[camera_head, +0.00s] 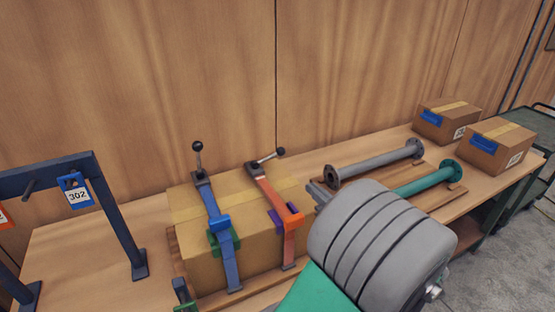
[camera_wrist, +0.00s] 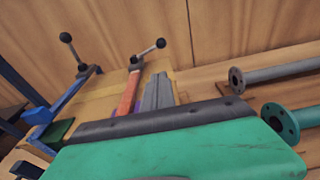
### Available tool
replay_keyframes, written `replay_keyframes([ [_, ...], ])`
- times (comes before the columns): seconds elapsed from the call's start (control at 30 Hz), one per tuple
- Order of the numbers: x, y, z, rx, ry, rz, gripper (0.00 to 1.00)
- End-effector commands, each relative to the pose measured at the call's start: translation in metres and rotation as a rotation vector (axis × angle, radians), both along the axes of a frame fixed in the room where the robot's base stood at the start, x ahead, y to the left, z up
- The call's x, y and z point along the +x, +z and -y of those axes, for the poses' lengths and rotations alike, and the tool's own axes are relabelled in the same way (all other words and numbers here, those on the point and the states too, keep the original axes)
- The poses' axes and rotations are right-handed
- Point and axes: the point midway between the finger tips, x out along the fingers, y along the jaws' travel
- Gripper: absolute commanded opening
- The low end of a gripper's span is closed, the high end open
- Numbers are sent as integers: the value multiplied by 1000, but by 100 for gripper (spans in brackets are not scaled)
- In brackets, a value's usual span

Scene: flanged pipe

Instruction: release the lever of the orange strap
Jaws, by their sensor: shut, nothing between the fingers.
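The orange strap (camera_head: 278,205) runs over the top and down the front of a large cardboard box (camera_head: 255,245). Its lever (camera_head: 268,157) has a black ball end and leans over to the right at the strap's back end. The lever also shows in the wrist view (camera_wrist: 150,50), just beyond my fingers. My gripper (camera_head: 318,190) is shut and empty, to the right of the orange strap and apart from the lever in the head view. In the wrist view, my fingers (camera_wrist: 157,92) hide part of the strap's right side.
A blue strap (camera_head: 216,215) with an upright lever (camera_head: 198,157) lies left of the orange one. A grey flanged pipe (camera_head: 375,163) and a green pipe (camera_head: 425,180) lie to the right. Two smaller boxes stand farther right. A dark frame (camera_head: 115,215) stands at left.

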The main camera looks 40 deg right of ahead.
Motion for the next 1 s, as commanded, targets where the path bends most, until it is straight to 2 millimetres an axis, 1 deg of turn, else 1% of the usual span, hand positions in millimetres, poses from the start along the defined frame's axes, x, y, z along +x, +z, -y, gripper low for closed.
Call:
replay_keyframes([
  [0.2, -4, -1, 5, -3, -13, -3, 0],
  [0.27, -1, -1, 6, -2, -11, -5, 0],
  [0.37, 11, -3, 8, -2, -8, -5, 0],
  [0.57, 52, -9, 19, -4, -2, -6, 0],
  [1.0, 144, -22, 48, -5, -3, -7, 0],
])
